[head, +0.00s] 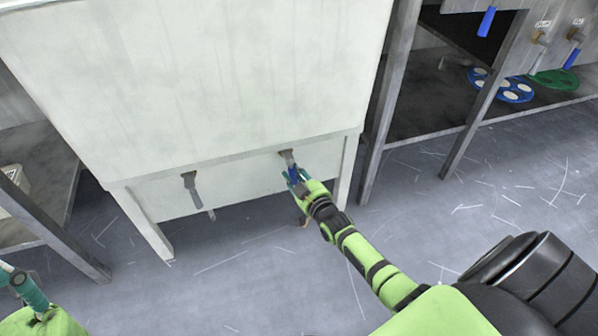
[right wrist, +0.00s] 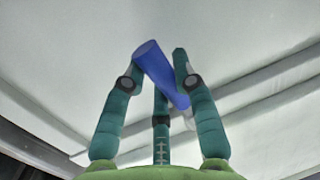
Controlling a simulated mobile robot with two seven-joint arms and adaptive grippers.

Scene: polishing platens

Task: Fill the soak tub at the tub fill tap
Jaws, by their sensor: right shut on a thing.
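A large off-white tub (head: 200,80) on legs fills the upper left of the head view. Two taps come out low on its front: a grey one (head: 191,186) at left and one at right (head: 287,157) with a blue handle. My right gripper (head: 296,178) is at the right tap, shut on the blue handle (right wrist: 160,70). In the right wrist view the handle slants between the teal fingers (right wrist: 158,85). My left gripper (head: 22,285) shows only in part at the lower left, its fingertips unclear. The tub's inside and any water are hidden.
A grey metal rack (head: 470,135) stands at right, with blue (head: 503,88) and green (head: 552,79) discs on its shelf and small labelled taps (head: 575,35) above. Another shelf unit (head: 50,228) stands at left. The scratched grey floor (head: 240,285) in front is clear.

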